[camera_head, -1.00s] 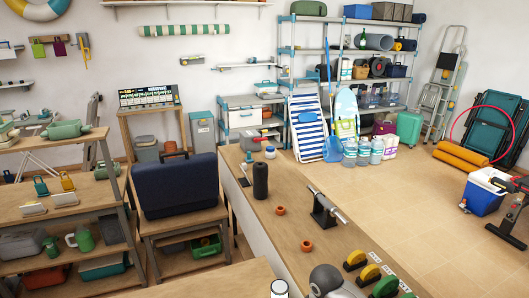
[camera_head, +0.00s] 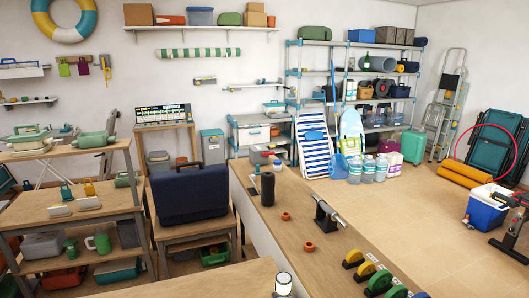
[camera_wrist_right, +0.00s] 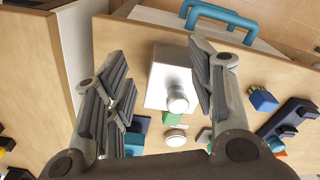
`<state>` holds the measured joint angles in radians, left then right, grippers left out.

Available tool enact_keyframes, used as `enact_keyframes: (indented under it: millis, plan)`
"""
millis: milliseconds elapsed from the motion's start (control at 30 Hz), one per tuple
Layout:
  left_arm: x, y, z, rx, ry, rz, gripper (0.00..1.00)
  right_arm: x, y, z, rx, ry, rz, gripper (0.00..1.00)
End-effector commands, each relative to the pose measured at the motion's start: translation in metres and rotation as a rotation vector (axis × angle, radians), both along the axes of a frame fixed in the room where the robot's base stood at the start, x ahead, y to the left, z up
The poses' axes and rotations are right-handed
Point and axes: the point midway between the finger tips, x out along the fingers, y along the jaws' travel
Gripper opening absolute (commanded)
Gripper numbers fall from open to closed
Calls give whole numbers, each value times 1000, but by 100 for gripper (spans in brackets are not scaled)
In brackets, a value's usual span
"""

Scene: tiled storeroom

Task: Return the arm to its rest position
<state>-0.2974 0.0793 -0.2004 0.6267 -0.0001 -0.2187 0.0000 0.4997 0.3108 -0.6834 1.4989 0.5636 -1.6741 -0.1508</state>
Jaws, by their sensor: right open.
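My right gripper (camera_wrist_right: 160,95) shows in the right wrist view with its two dark ridged fingers spread apart. No object is held between them. Neither gripper shows in the head view, and my left gripper is out of sight.
A long wooden bench (camera_head: 290,232) carries a black cylinder (camera_head: 267,189), orange rings (camera_head: 309,246), a metal clamp-like tool (camera_head: 328,214) and yellow and green discs (camera_head: 365,271). A white-topped cylinder (camera_head: 283,285) stands near the bottom edge. Open tiled floor (camera_head: 420,215) lies right.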

Motion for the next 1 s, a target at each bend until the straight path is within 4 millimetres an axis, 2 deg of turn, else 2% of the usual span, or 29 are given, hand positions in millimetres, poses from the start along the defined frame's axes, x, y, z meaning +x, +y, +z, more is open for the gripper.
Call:
enact_keyframes:
  millis: [367,533,667,800,1000]
  plan:
    - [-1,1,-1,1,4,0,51,-53,26,-11,95,-43,-51,51]
    - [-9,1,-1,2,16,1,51,-94,29,-9,152,-84,-137,51]
    - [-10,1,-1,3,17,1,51,-126,19,-2,177,-126,-236,51]
    - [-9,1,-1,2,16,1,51,-157,-2,9,176,-169,-351,51]
    - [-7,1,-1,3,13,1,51,-189,-32,24,147,-213,-472,51]
